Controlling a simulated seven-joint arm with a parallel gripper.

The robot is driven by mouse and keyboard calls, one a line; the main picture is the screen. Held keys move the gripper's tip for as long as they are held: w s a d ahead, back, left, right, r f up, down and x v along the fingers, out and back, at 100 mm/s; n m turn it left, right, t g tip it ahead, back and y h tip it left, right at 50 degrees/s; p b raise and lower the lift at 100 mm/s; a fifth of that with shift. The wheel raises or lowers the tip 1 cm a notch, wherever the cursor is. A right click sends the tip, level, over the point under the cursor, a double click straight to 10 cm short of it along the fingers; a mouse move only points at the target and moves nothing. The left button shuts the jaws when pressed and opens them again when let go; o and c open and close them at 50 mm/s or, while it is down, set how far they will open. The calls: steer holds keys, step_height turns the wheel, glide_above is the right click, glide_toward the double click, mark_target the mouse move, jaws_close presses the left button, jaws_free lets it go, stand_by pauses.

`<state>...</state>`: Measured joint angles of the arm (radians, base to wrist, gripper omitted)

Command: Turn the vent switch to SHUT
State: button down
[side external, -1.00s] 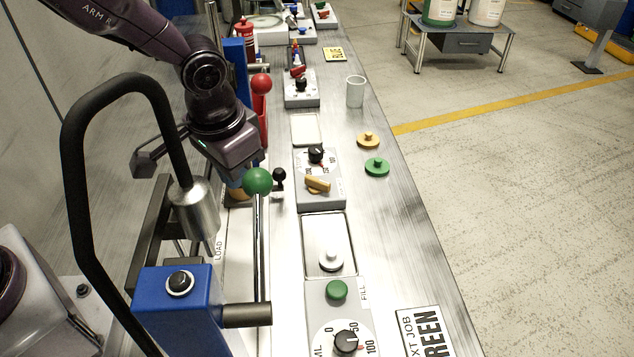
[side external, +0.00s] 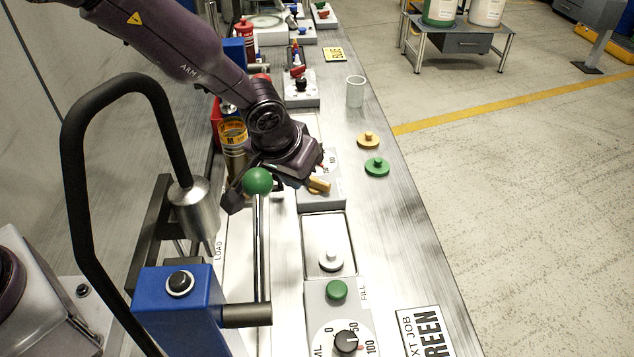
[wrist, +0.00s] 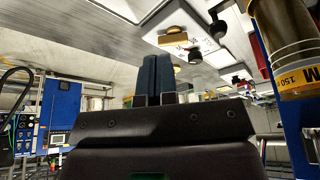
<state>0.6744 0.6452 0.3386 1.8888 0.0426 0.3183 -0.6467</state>
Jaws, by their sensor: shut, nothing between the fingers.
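The yellow switch handle (side external: 319,186) sits on a grey panel (side external: 322,203) in the side view; I take it for the vent switch, as its label is not readable. In the wrist view the yellow handle (wrist: 178,40) shows above and right of the fingertips. My gripper (wrist: 154,58) is shut and empty, and looks apart from the handle. In the side view my gripper's body (side external: 288,160) is just left of the panel and covers its upper left part. The fingertips are hidden there.
A green ball on a lever (side external: 257,181) stands close in front of my gripper. A yellow-labelled can (side external: 234,142) is at its left. A black knob (wrist: 194,57) is near the yellow handle. Green (side external: 377,166) and yellow (side external: 368,140) caps lie right of the panel.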

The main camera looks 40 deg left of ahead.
mark_target(317, 185)
steer(key=x, duration=0.9)
steer(key=shift+s, duration=0.15)
steer(key=w, duration=0.2)
steer(key=shift+w+a, duration=0.2)
steer(key=shift+w, duration=0.1)
steer(key=shift+w+a, duration=0.15)
steer(key=shift+w, duration=0.6)
